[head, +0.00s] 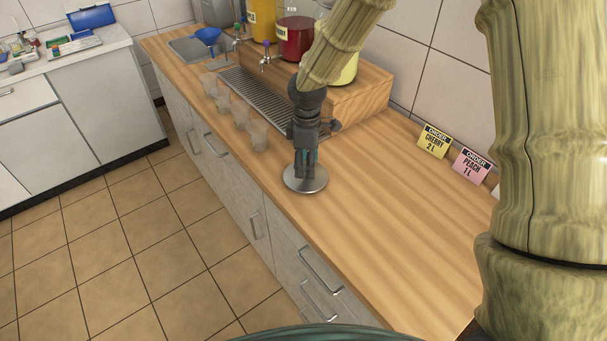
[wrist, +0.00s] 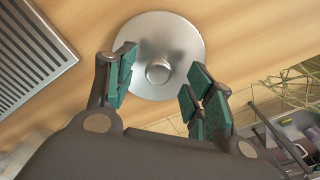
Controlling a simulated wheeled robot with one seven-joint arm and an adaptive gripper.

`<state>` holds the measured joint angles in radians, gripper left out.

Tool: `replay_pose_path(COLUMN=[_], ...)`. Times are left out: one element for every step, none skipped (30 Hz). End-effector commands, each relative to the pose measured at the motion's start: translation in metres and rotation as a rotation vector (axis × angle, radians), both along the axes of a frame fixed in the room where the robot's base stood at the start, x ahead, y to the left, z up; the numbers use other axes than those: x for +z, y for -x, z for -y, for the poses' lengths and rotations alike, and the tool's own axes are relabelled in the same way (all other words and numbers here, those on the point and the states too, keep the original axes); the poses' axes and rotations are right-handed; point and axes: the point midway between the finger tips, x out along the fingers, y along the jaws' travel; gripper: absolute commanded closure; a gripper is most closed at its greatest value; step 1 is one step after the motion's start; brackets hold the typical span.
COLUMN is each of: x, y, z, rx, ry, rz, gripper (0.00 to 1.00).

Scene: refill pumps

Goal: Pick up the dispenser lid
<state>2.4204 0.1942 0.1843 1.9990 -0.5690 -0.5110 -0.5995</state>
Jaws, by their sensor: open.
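The dispenser lid (head: 305,183) is a round, silvery metal disc lying on the wooden counter. In the wrist view the lid (wrist: 180,40) shows a small round knob (wrist: 158,72) at its middle. My gripper (head: 305,172) is above the lid and points down at it. In the wrist view my gripper (wrist: 158,90) is open, with its green-padded fingers apart on either side of the knob. In the head view the gripper hides the knob and the lid's middle; I cannot tell whether the fingertips touch the lid.
A drip grille (head: 255,95) and a row of clear cups (head: 232,112) are left of my gripper. Dispensers with red (head: 296,38) and yellow (head: 262,20) liquid stand behind on a wooden block (head: 362,92). Order cards (head: 434,141) lean by the wall. The counter right of the lid is clear.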

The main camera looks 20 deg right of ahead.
Motion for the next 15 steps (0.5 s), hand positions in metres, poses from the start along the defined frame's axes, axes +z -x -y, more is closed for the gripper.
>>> replay_pose_path(x=[-0.004, -0.008, -0.012, -0.014, -0.017, -0.020, -0.021, -0.022, -0.023, -0.024, -0.024, -0.025, -0.025, -0.025, -0.025], y=[0.001, 0.001, 0.001, 0.001, 0.001, 0.001, 0.001, 0.001, 0.001, 0.000, 0.000, 0.000, 0.000, 0.000, 0.000], z=[0.000, 0.000, 0.000, 0.000, 0.000, 0.000, 0.000, 0.000, 0.000, 0.000, 0.000, 0.000, 0.000, 0.000, -0.001], rx=[0.000, 0.000, -0.001, 0.000, 0.000, 0.000, 0.000, 0.000, 0.001, 0.001, 0.001, 0.001, 0.001, 0.001, 0.001], ry=[0.000, 0.000, 0.000, 0.000, 0.000, 0.000, 0.000, 0.000, 0.000, 0.000, 0.000, 0.000, 0.000, 0.000, 0.000], rz=[-0.004, -0.002, -0.002, -0.001, -0.002, -0.001, -0.001, 0.000, 0.000, 0.000, 0.001, 0.001, 0.001, 0.001, 0.001], gripper=[0.47, 0.47, 0.47, 0.47, 0.47, 0.47, 0.47, 0.47, 0.47, 0.47, 0.47, 0.47, 0.47, 0.47, 0.47])
